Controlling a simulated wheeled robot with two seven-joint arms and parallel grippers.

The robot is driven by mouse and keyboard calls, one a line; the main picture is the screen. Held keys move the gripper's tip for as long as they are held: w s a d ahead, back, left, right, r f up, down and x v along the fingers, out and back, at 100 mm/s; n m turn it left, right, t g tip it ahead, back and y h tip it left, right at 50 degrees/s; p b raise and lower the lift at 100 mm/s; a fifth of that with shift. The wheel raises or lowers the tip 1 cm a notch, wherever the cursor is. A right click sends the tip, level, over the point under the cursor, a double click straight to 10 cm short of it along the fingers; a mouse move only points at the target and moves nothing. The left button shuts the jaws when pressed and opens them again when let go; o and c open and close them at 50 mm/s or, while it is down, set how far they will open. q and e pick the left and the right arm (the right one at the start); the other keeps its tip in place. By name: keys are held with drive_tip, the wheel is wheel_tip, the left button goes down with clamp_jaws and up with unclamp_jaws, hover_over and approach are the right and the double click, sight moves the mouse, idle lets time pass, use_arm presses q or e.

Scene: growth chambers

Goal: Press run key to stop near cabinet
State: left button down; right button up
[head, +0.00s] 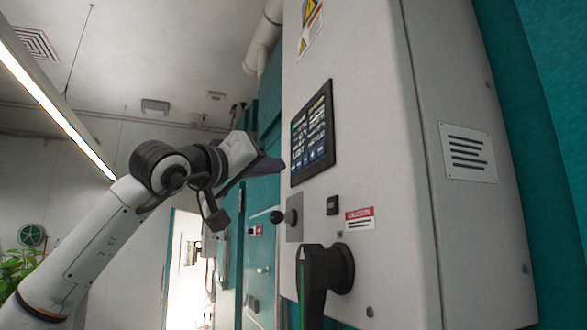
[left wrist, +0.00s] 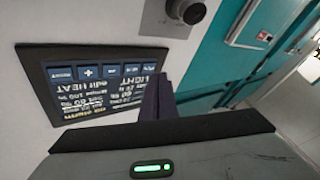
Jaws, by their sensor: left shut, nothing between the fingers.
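The near cabinet (head: 375,160) carries a dark-framed touchscreen (head: 312,135) with white text and a row of blue keys along its bottom edge. The screen also shows upside down in the left wrist view (left wrist: 100,88), where one key bears a plus sign. The lettering is too small for me to tell which key is run. My left gripper (head: 281,166) is shut and empty, its tip just left of the screen's lower left edge. In the left wrist view the fingers (left wrist: 157,100) overlap the screen's right side and hide part of it. I cannot tell whether they touch it.
Teal cabinets (head: 262,215) stand behind my left arm. A plant (head: 15,270) is at the far left.

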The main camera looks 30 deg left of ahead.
use_arm(q)
drive_tip(key=shift+w+d, duration=0.15)
drive_tip(key=shift+w+d, duration=0.15)
drive_tip(key=shift+w, duration=0.05)
idle(0.3)
drive_tip(key=shift+w+d+p, duration=0.2)
drive_tip(key=shift+w+p, duration=0.05)
drive_tip(key=shift+p, duration=0.2)
idle(0.4)
drive_tip(key=shift+s, duration=0.1)
idle(0.3)
drive_tip(key=shift+s+a, duration=0.45)
drive_tip(key=s+a, duration=0.3)
drive_tip(key=shift+s+a, duration=0.15)
drive_tip(key=shift+s, duration=0.25)
drive_tip(key=shift+f, duration=0.1)
idle(0.7)
